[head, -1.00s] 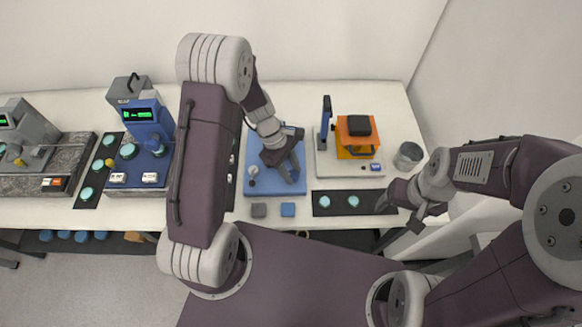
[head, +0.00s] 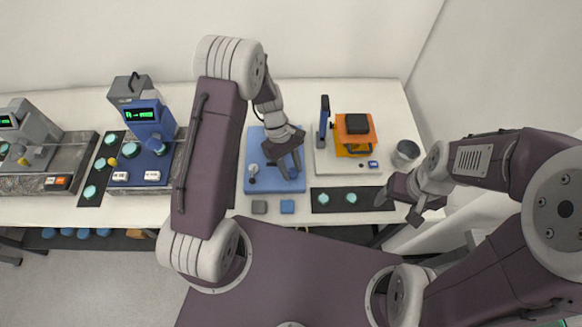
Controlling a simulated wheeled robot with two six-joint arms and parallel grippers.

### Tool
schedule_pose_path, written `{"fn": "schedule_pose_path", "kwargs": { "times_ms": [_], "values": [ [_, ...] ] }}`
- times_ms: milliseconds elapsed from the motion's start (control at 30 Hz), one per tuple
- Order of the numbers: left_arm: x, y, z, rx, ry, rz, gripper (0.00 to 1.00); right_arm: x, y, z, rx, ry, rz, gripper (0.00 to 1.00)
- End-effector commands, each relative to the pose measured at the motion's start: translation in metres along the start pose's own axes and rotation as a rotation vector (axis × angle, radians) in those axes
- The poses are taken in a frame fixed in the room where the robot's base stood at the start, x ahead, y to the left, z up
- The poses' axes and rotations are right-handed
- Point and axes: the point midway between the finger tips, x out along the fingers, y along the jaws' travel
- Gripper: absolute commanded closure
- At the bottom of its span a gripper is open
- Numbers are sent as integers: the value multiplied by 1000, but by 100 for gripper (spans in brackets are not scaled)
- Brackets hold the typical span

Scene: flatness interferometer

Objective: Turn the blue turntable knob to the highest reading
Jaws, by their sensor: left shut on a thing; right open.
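A blue base plate (head: 262,184) lies in the middle of the bench with a small grey-topped post (head: 252,169) at its left. My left gripper (head: 287,170) reaches down over the right part of this plate. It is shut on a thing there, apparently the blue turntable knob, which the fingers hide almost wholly. No reading for this plate can be made out. A blue instrument (head: 142,113) with a lit green display stands further left; its digits are too small to read. My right gripper (head: 415,212) is open and empty at the bench's front right edge.
An orange device (head: 354,132) on a white plate stands right of the blue plate, with a grey cup (head: 407,152) beyond. The bench's back strip is clear.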

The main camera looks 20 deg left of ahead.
Motion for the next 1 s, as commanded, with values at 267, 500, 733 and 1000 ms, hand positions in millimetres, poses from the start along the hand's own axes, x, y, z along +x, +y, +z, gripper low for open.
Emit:
{"fn": "schedule_pose_path", "kwargs": {
  "times_ms": [267,500,733,1000],
  "values": [
    [0,0,0,-1,-1,1,47,0,0,0,0,0,0,28],
    [0,0,0,-2,0,1,45,0,0,0,0,0,0,28],
    [-22,1,-1,0,4,6,45,4,0,0,0,0,0,28],
    [-78,1,-1,0,2,3,45,11,0,1,0,0,0,28]
  ]
}}
